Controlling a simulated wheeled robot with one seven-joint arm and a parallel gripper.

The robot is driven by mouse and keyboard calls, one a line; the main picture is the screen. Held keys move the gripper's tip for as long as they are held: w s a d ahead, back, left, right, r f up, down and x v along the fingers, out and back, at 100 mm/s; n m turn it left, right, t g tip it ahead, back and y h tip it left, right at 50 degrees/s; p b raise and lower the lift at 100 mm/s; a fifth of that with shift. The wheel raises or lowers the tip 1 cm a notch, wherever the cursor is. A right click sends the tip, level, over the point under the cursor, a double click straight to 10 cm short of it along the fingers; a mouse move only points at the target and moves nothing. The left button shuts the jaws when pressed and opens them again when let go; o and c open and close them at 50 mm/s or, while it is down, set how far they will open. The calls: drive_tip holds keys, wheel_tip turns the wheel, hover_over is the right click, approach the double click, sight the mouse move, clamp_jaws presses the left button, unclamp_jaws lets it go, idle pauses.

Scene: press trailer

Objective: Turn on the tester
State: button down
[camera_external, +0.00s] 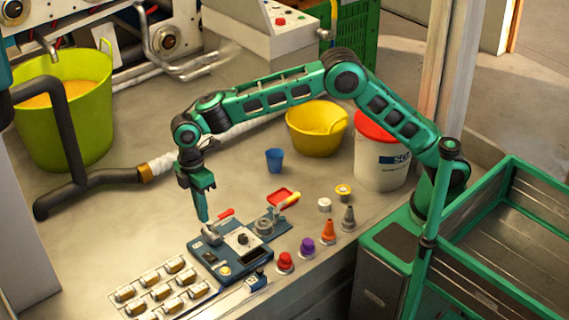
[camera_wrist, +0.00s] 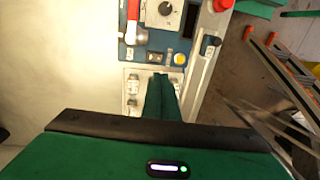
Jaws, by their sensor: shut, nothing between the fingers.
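The tester, a dark blue panel box (camera_external: 232,260), sits on the bench and fills the top middle of the wrist view (camera_wrist: 160,40). It carries a white dial with a black knob (camera_external: 243,239), also in the wrist view (camera_wrist: 166,8). A red-handled metal lever (camera_external: 225,214) is on its left side. A yellow round button (camera_external: 224,270) shows in the wrist view (camera_wrist: 180,59), beside a small switch (camera_wrist: 155,57). My gripper (camera_external: 203,219) is shut, empty, and points down near the lever. In the wrist view its fingertips (camera_wrist: 158,77) appear just below the small switch; contact cannot be told.
Several small modules (camera_external: 160,291) lie front left of the tester. Red (camera_external: 286,261) and purple (camera_external: 307,247) caps and orange (camera_external: 328,231) and grey cones stand on its right. A blue cup (camera_external: 274,160), yellow bucket (camera_external: 317,130) and white bucket (camera_external: 378,165) stand behind.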

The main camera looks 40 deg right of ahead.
sight(211, 255)
drive_tip(key=f, duration=0.4)
drive_tip(key=s+f, duration=0.1)
drive_tip(key=f, duration=0.9)
drive_tip(key=shift+s, duration=0.3)
drive_tip(key=shift+s+f, duration=0.15)
drive_tip(key=shift+f, duration=0.05)
drive_tip(key=shift+w+r, duration=0.15)
drive_tip(key=shift+w, duration=0.7)
